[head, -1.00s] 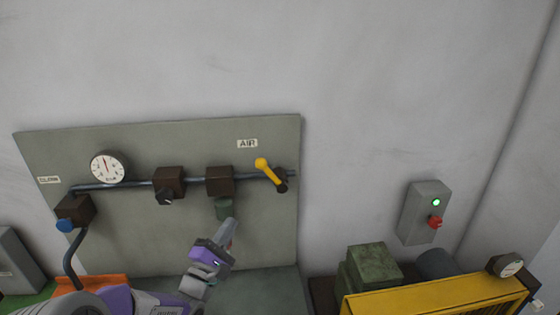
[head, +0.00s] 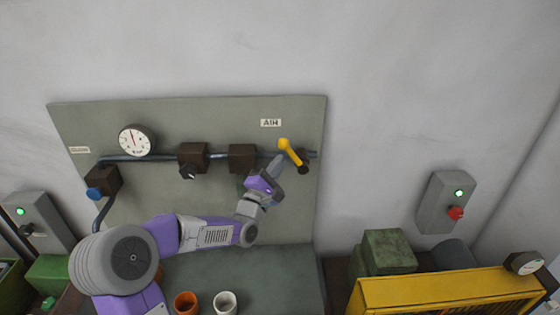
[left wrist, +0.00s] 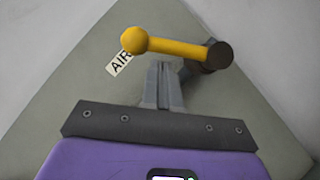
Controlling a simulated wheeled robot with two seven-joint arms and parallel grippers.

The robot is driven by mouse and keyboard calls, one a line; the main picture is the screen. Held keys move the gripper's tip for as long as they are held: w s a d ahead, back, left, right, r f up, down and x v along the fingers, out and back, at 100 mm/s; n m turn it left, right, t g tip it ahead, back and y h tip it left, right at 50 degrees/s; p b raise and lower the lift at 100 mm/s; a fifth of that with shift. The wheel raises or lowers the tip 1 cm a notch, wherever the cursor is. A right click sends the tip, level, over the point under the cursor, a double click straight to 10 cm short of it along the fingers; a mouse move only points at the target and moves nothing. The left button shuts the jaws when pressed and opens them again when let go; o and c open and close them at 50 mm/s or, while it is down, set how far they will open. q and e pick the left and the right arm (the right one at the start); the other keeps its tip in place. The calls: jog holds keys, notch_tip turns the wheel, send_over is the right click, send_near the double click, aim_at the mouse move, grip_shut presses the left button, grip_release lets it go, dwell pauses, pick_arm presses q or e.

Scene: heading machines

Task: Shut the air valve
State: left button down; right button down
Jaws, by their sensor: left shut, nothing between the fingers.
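The air valve has a yellow lever with a ball end (head: 290,151), set on the pipe near the right edge of the grey-green panel, under the AIR label (head: 271,123). In the head view the lever slants from upper left down to its dark hub (head: 303,168). My left gripper (head: 279,160) is shut and empty, just left of the lever and below its ball end. In the left wrist view the yellow lever (left wrist: 175,46) lies across, just beyond the shut fingertips (left wrist: 163,66); I cannot tell whether they touch. My right gripper is not in view.
A pressure gauge (head: 135,140), brown blocks (head: 193,157) and the pipe line the panel (head: 240,205) to the left. A grey switch box (head: 445,202) with a red knob is on the wall at right. Orange (head: 187,303) and white (head: 225,302) cups stand below.

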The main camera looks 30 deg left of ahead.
pick_arm(q)
jog(key=shift+w+d+r, duration=0.2)
jog(key=shift+w+d, duration=0.05)
jog(key=shift+w, duration=0.05)
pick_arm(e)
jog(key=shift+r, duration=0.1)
pick_arm(q)
jog(key=shift+r, duration=0.15)
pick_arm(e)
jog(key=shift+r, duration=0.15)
